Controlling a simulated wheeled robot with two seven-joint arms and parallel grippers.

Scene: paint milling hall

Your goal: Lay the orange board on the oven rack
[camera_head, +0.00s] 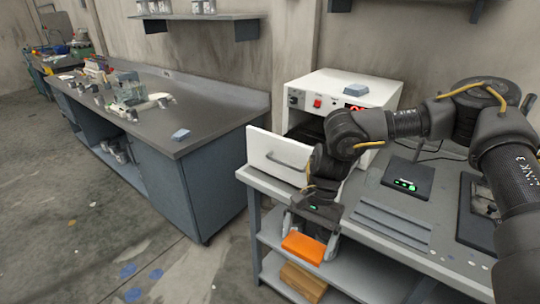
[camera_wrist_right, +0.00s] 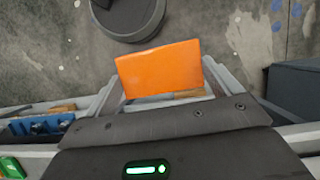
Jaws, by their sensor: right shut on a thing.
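The orange board (camera_head: 303,248) is a flat slab held by my right gripper (camera_head: 312,236), low at the front left of the grey bench. In the right wrist view the board (camera_wrist_right: 160,68) sits between the two grey fingers of the gripper (camera_wrist_right: 166,97), which are shut on it. The white oven (camera_head: 350,88) stands at the back of the bench, above and behind the gripper. Its door (camera_head: 270,150) is swung open toward the left. The oven's inside is dark and partly hidden by my arm, so I cannot make out the rack. My left gripper is not in view.
The grey bench (camera_head: 440,242) has a dark device with a green light (camera_head: 408,180). Its lower shelf holds a tan block (camera_head: 303,281). A long workbench (camera_head: 215,107) stands left; the floor between is clear.

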